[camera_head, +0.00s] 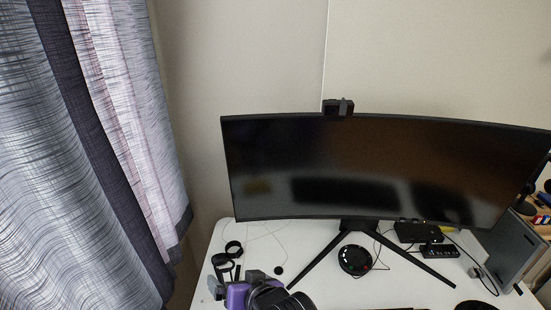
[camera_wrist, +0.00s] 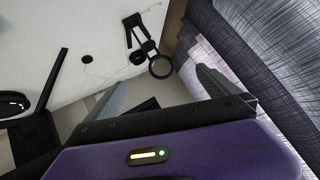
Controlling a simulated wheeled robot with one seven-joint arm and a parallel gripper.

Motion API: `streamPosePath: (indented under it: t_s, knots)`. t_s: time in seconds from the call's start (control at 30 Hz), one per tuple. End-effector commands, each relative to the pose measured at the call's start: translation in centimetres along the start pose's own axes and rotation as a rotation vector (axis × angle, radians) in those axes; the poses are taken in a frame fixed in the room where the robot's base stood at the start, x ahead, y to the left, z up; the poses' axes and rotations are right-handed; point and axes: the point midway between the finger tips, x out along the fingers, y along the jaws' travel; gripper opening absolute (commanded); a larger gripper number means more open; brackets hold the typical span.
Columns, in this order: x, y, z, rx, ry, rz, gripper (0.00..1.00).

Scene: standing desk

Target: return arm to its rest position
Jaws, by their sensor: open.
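My gripper (camera_head: 236,285) shows at the bottom of the head view, a purple body with grey fingers, over the front left part of the white desk (camera_head: 303,240). In the wrist view my gripper (camera_wrist: 162,88) has its two grey fingers spread wide apart, with nothing between them. Part of my arm shows beside it at the bottom of the head view. The fingers are clear of the dark looped item (camera_wrist: 145,45), which lies on the desk beyond them. How high the gripper is above the desk is hard to tell.
A large curved monitor (camera_head: 380,170) on splayed legs fills the back of the desk. A round black device (camera_head: 354,260), small black boxes (camera_head: 420,232) and cables lie beneath it. A grey curtain (camera_head: 85,150) hangs close on the left. A grey panel (camera_head: 510,250) stands at right.

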Motion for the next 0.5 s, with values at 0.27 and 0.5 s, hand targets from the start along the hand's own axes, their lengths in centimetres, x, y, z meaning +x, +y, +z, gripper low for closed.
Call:
streamPosePath:
  t_s: [0.27, 0.5]
  knots:
    - [-7.1, 3.5, 2.6, 0.001, 0.342, 0.0, 1.0]
    - [-15.8, 7.3, 5.7, -0.028, 0.551, 0.099, 1.0]
